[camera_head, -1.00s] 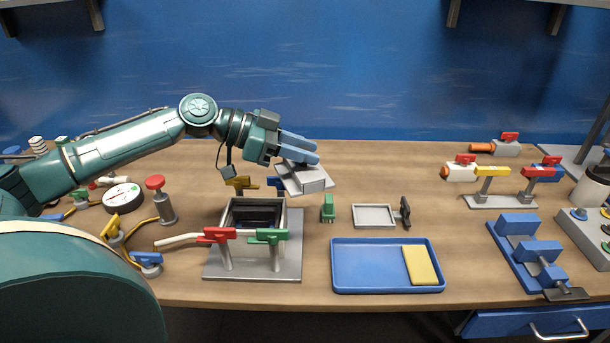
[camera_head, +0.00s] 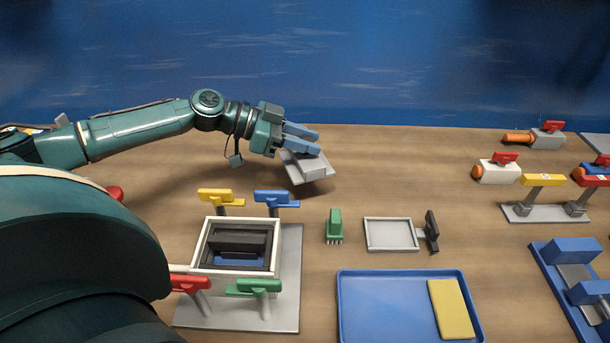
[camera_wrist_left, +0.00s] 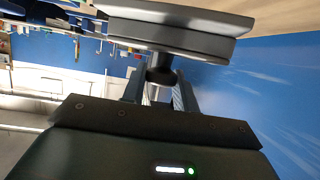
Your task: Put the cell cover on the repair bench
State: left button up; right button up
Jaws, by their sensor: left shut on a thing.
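The cell cover (camera_head: 307,166), a light grey plate with a raised block, is in my left gripper (camera_head: 303,139) at the back middle of the wooden bench (camera_head: 400,163). The blue fingers are shut on it. In the left wrist view the cover (camera_wrist_left: 180,32) spans the top, with a dark knob between the fingers (camera_wrist_left: 160,92). The cover is tilted in the head view; I cannot tell whether it touches the bench. The open cell (camera_head: 236,272), a white-rimmed box on a grey base, stands in front of it and to the left. My right gripper is not in view.
Yellow, blue, red and green valve handles surround the cell. A green plug (camera_head: 334,224), a shallow grey frame (camera_head: 391,249) and a blue tray (camera_head: 375,310) with a yellow pad (camera_head: 451,308) lie to its right. Red and yellow fittings stand further right. The back middle-right is clear.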

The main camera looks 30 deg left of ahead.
aim_at(305, 155)
pick_arm(q)
notch_tip(305, 155, down, 4)
jog(key=shift+r, duration=0.15)
jog(key=shift+f, duration=1.95)
jog(key=o, duration=0.6)
jog(key=shift+f, duration=0.1)
jog(key=o, duration=0.5)
jog(key=shift+c, duration=0.2)
